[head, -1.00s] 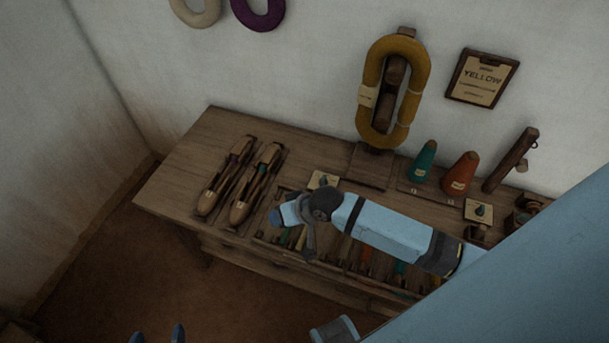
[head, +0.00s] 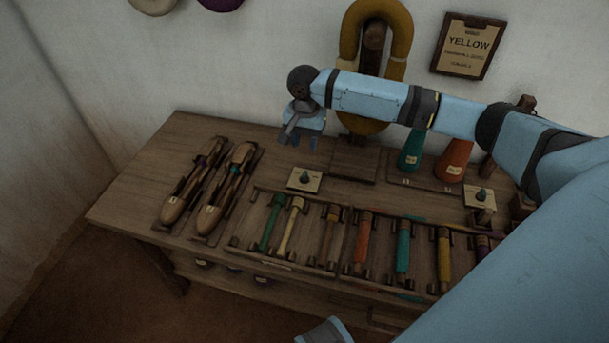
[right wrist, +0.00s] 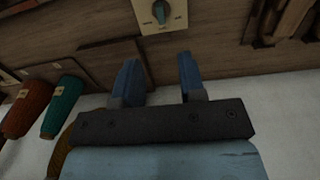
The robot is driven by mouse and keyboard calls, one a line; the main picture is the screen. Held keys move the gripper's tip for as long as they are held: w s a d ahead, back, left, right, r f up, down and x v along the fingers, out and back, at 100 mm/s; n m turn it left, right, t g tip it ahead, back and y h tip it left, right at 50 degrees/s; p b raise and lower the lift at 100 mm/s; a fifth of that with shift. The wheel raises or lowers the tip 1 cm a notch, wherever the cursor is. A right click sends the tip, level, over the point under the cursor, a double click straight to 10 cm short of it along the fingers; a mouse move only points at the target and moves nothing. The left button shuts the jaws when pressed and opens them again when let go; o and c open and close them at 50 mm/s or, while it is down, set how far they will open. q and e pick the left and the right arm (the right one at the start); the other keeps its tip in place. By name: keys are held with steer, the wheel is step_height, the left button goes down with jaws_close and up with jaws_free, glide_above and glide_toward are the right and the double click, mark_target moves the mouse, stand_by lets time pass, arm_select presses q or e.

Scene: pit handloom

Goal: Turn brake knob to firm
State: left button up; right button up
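A small teal knob (head: 304,176) sits on a pale square plate (head: 296,186) on the bench, behind the tray of bobbins. A similar knob (head: 481,194) on a pale plate is farther right; the head view does not show which one is the brake knob. My right gripper (head: 298,142) hangs just behind and above the left knob, not touching it. In the right wrist view the gripper (right wrist: 157,62) is open and empty, with the teal knob (right wrist: 160,12) beyond its fingertips. The plate's markings are too small to read.
Two wooden shuttles (head: 228,188) lie left of the knob. A tray (head: 262,262) of several coloured bobbins is in front. Teal (head: 410,150) and orange (head: 454,160) cones stand to the right, under my right arm. A yellow skein (head: 350,30) hangs behind.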

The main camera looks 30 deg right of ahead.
mark_target(304, 174)
step_height(304, 174, down, 12)
steer(key=b, duration=0.3)
steer(key=shift+f, duration=0.1)
jaws_close()
